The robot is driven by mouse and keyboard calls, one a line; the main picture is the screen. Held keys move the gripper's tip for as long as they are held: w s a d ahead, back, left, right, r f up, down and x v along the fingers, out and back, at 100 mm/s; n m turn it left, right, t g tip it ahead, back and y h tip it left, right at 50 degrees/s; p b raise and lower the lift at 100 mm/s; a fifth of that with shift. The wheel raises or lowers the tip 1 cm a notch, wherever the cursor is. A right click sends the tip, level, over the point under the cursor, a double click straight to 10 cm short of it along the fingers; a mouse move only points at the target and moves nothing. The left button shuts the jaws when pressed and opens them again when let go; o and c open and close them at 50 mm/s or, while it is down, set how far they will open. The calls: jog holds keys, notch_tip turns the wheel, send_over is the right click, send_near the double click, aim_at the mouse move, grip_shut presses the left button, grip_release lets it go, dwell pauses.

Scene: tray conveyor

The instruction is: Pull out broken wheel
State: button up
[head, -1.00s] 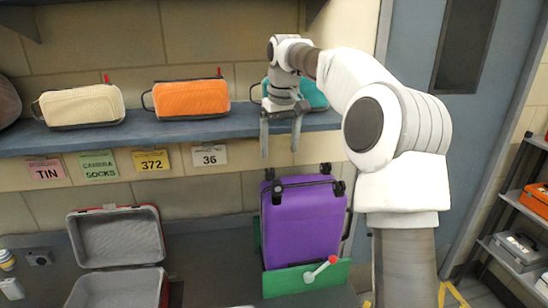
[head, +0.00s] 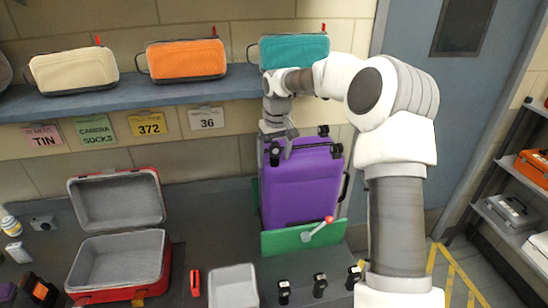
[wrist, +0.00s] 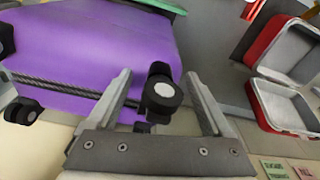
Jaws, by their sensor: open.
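A purple suitcase (head: 300,190) stands with its wheels up in a green holder (head: 285,241); it also shows in the wrist view (wrist: 90,55). My gripper (head: 277,152) is at its top left corner, pointing down, fingers open. In the wrist view, a black wheel with a pale hub (wrist: 163,92) lies between the spread fingers of my gripper (wrist: 160,85), with gaps on both sides. Other black wheels (head: 336,150) are at the suitcase's top right corner. I cannot tell from looks which wheel is broken.
Several small black wheel pieces (head: 320,285) stand on the bench beside a white bin (head: 233,288). A red-knobbed lever (head: 318,229) is at the holder's front. An open red case (head: 120,262) lies left. A shelf (head: 150,97) with bags is above.

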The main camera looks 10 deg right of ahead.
aim_at(274, 141)
jog(key=shift+f, duration=0.45)
jog(key=shift+c, duration=0.2)
grip_shut()
jog(key=shift+r, duration=0.1)
jog(key=shift+r+p, duration=2.05)
jog(key=shift+r, duration=0.7)
jog(key=shift+r, duration=0.15)
jog(key=shift+r, duration=1.9)
